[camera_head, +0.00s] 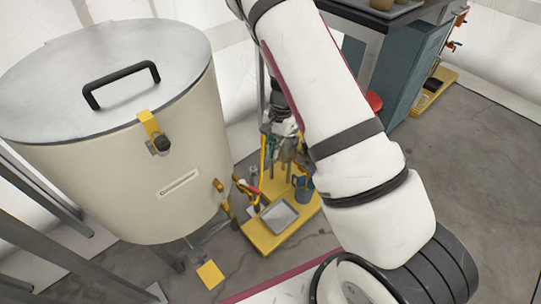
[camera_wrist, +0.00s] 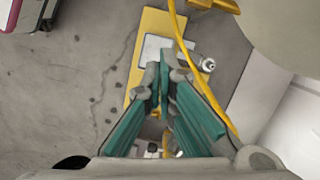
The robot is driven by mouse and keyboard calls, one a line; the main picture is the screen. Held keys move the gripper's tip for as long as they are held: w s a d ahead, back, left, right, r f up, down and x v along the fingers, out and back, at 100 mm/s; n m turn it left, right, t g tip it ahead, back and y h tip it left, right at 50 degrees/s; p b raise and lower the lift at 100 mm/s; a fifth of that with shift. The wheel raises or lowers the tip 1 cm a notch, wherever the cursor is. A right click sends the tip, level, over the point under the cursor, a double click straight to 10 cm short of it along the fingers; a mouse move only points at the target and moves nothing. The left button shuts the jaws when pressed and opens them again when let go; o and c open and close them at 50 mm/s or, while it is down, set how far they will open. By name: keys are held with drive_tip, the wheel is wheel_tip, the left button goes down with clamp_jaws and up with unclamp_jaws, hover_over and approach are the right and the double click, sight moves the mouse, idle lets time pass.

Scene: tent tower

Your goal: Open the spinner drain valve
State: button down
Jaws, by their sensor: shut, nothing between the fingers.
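The spinner is a large cream drum (camera_head: 130,180) with a grey lid, at the left in the head view. A corner of its cream wall shows at the top right of the wrist view (camera_wrist: 285,30). Low on the drum's right side is a small yellow-handled valve (camera_head: 219,187); its exact setting is too small to tell. A yellow piece (camera_wrist: 217,5) beside the drum wall in the wrist view may be its handle. My gripper (camera_wrist: 165,62) has green-padded fingers, shut and empty, above the yellow tray and apart from the drum. In the head view it is partly hidden.
A yellow tray (camera_head: 258,240) on the floor holds a white square dish (camera_head: 278,216), a blue mug (camera_head: 302,188) and tools. A yellow cord (camera_wrist: 205,90) passes close right of my fingers. A blue-grey cabinet (camera_head: 408,75) stands behind. Floor at the right is clear.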

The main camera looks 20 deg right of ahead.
sight(252, 189)
drive_tip(key=s+a+f+b, duration=0.3)
drive_tip(key=a+f, duration=0.1)
drive_tip(key=f, duration=0.4)
drive_tip(key=shift+a+f, duration=0.15)
drive_tip(key=shift+a, duration=0.25)
drive_tip(key=shift+s, duration=0.1)
drive_tip(key=m, duration=0.1)
drive_tip(key=s+a+m+b, duration=0.1)
drive_tip(key=m, duration=0.1)
drive_tip(key=shift+s+t, duration=0.3)
